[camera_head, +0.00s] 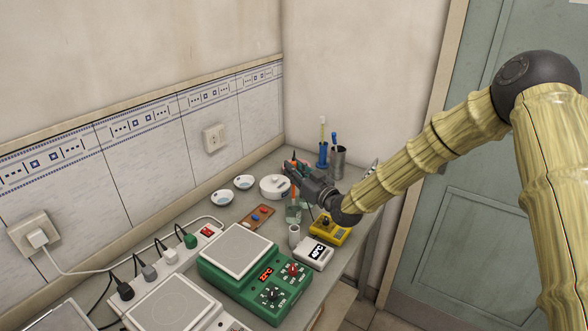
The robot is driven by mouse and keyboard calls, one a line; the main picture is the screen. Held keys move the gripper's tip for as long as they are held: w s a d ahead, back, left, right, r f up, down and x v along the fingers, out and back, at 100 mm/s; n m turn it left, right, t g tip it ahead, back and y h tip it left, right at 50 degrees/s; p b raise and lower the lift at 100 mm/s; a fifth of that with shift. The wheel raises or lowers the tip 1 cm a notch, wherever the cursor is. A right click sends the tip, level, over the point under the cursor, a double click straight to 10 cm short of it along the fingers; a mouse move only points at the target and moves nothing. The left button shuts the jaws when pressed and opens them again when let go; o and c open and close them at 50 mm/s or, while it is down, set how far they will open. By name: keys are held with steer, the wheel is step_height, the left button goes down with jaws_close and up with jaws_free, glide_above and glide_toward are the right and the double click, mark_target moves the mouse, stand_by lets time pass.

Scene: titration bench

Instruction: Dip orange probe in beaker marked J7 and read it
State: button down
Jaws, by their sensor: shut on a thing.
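My gripper (292,168) is at the back of the bench, shut on the orange probe (294,193), a thin, roughly upright stick. The probe's lower end meets the mouth of a small glass beaker (293,215) with greenish contents. I cannot tell how deep the tip is, or whether it is inside the glass or behind it. No J7 mark is legible. A white box (314,254) with a dark display stands in front of the beaker. Its display looks like 40°C, but is small. A yellow meter (329,231) is to the right, its reading not legible.
A green hotplate (240,282) with a lit red display stands in front. A small white cup (294,236) is close to the beaker. White dishes (222,197), a board with coloured knobs (257,216) and a grey metal cup (338,162) stand around.

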mark_target(294, 161)
steer(key=shift+f+b, duration=1.65)
steer(key=shift+f, duration=0.75)
steer(key=shift+r, duration=0.15)
stand_by(2.4)
steer(key=shift+r+p, duration=1.5)
steer(key=shift+r, duration=3.2)
